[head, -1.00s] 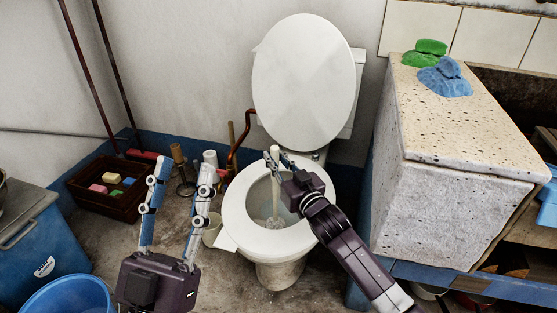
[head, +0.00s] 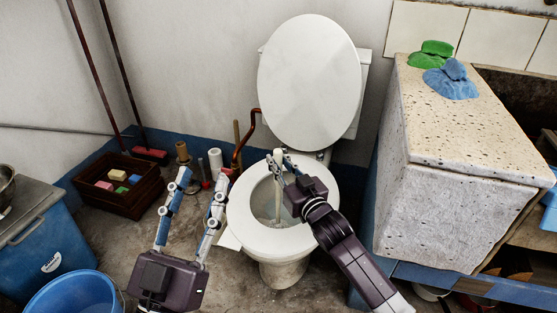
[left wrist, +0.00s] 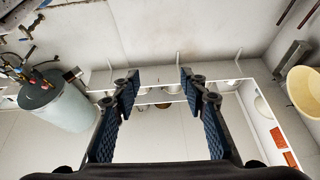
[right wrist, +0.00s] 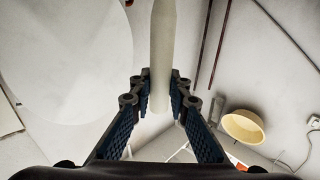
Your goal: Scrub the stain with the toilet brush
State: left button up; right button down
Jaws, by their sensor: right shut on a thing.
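The toilet (head: 240,222) stands in the middle of the head view with its lid (head: 307,82) raised. My right gripper (head: 280,160) is above the bowl, shut on the pale handle of the toilet brush (head: 278,205). The brush points down into the bowl, its lower end near the bowl's bottom. The handle also rises between the fingers (right wrist: 160,88) in the right wrist view (right wrist: 162,45). I cannot make out the stain; the brush and arm cover part of the bowl. My left gripper (head: 203,178) is open and empty, left of the toilet.
A stone washtrough (head: 455,215) stands close on the right, with green (head: 432,48) and blue (head: 450,80) cloths on top. A brown crate (head: 95,200) with sponges, a blue bucket (head: 70,300) and a blue bin (head: 45,245) are left.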

jog(key=shift+s+a+f+p, duration=0.15)
jog(key=shift+s+p, duration=0.15)
jog(key=shift+s, duration=0.2)
pick_arm(q)
notch_tip(320, 180, down, 12)
jog(key=w+a+g+y+p, duration=0.1)
jog(key=w+g+y, duration=0.1)
jog(key=g, duration=0.3)
jog(key=shift+g+p, duration=0.3)
jog(key=shift+g, duration=0.1)
pick_arm(e)
jog(key=s, duration=0.1)
jog(key=s+a, duration=0.1)
jog(key=shift+s, duration=0.35)
pick_arm(q)
jog(key=shift+r, duration=0.2)
pick_arm(e)
jog(key=shift+a, duration=0.1)
